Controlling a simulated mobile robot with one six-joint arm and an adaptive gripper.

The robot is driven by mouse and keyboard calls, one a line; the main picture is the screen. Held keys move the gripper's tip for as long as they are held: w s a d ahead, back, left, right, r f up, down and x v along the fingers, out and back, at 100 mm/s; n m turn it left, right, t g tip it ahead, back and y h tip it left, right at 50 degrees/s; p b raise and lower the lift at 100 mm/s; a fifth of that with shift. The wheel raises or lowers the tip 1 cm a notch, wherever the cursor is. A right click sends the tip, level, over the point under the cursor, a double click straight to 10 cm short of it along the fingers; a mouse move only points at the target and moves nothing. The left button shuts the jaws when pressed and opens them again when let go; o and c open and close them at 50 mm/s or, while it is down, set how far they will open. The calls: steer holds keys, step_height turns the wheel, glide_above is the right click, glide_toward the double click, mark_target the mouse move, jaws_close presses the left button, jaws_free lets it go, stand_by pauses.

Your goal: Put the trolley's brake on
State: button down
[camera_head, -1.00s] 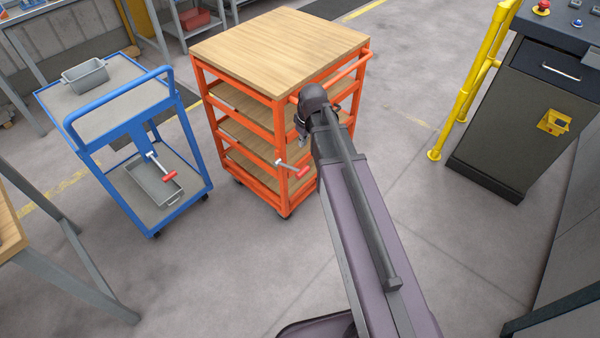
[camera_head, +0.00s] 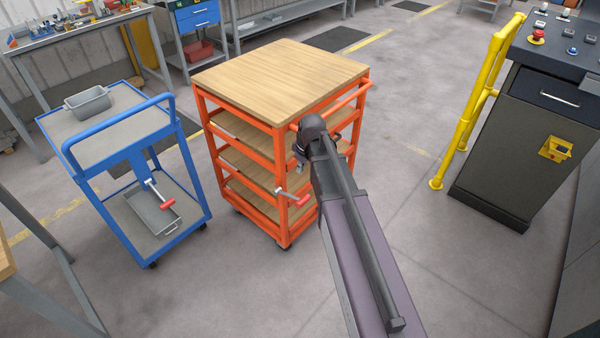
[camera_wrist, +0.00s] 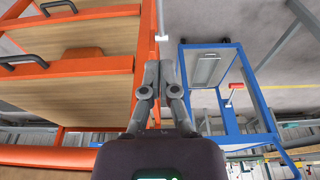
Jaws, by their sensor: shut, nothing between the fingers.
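An orange trolley (camera_head: 285,240) with wooden shelves stands in the middle of the head view. A pale lever with a red grip (camera_head: 299,200) sticks out at its near corner. A blue trolley (camera_head: 128,228) stands to its left, with a similar red-gripped lever (camera_head: 158,196); this lever also shows in the wrist view (camera_wrist: 236,87). My gripper (camera_wrist: 160,63) is shut and empty. In the wrist view its fingers point between the orange trolley at left and the blue one at right. In the head view my arm hides part of the orange trolley's right side.
A grey bin (camera_head: 88,102) sits on the blue trolley's top and a tray (camera_head: 152,210) on its lower shelf. A yellow rail (camera_head: 478,95) and a dark control console (camera_head: 515,140) stand at right. A table leg is at lower left. Floor between trolley and rail is clear.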

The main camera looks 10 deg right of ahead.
steer(key=b, duration=0.9)
glide_toward(291, 196)
steer(key=shift+d+f, duration=0.3)
steer(key=shift+f, duration=0.6)
steer(key=shift+s+d+f+b, duration=0.3)
steer(key=shift+s+f+b, duration=0.15)
steer(key=shift+f+b, duration=0.3)
steer(key=shift+s+d+f+b, duration=0.3)
steer(key=shift+s+f+b, duration=0.15)
steer(key=shift+f+b, duration=0.3)
